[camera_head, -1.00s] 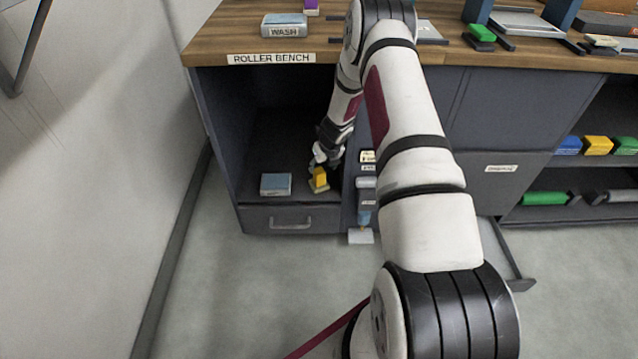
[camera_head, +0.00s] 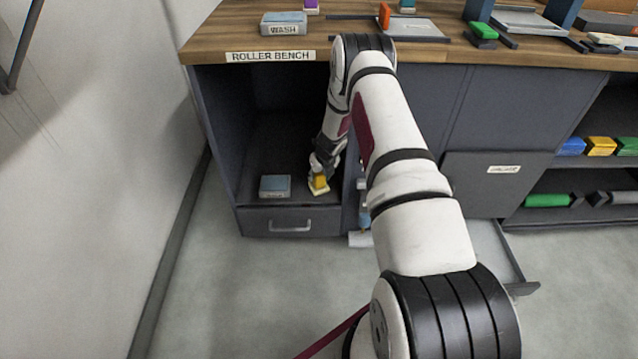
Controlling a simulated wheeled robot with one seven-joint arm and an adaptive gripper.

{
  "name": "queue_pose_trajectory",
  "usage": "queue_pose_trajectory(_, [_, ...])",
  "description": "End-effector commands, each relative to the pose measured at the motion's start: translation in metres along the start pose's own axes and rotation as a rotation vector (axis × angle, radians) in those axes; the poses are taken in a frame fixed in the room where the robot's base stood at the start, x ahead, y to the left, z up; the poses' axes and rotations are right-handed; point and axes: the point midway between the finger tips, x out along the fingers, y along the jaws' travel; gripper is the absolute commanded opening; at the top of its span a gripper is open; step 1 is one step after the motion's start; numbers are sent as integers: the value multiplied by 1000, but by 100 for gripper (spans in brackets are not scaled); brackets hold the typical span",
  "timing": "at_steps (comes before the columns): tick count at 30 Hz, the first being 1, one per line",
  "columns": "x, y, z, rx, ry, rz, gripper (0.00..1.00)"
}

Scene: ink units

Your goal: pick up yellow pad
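The yellow pad (camera_head: 320,182) is a small yellow block with a paler base, in the open cubby under the roller bench, near its front right side. My gripper (camera_head: 321,172) reaches down into the cubby with its fingers at the top of the pad. The fingers are small and partly merge with the pad, so I cannot tell whether they are open or closed on it. The pad appears to be on or very near the cubby floor.
A blue-grey box (camera_head: 275,186) stands left of the pad in the cubby. The cubby's side wall (camera_head: 217,150) and the benchtop (camera_head: 235,40) enclose the space. A pulled-out drawer (camera_head: 505,262) lies low on the right. A box marked WASH (camera_head: 283,24) stands on the bench.

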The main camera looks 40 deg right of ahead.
Motion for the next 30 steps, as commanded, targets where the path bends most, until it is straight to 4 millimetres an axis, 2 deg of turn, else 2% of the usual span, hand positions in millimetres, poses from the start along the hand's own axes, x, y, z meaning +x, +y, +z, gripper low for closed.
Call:
queue_pose_trajectory(1, [0, 0, 0, 0, 0, 0, 23])
queue_pose_trajectory(4, [0, 0, 0, 0, 0, 0, 2])
queue_pose_trajectory(6, [0, 0, 0, 0, 0, 0, 0])
queue_pose_trajectory(17, [-6, 0, 2, -1, 0, 0, 0])
queue_pose_trajectory(25, [-36, 0, 15, -2, -1, -1, 0])
queue_pose_trajectory(30, [-43, 0, -5, 7, 2, 3, 0])
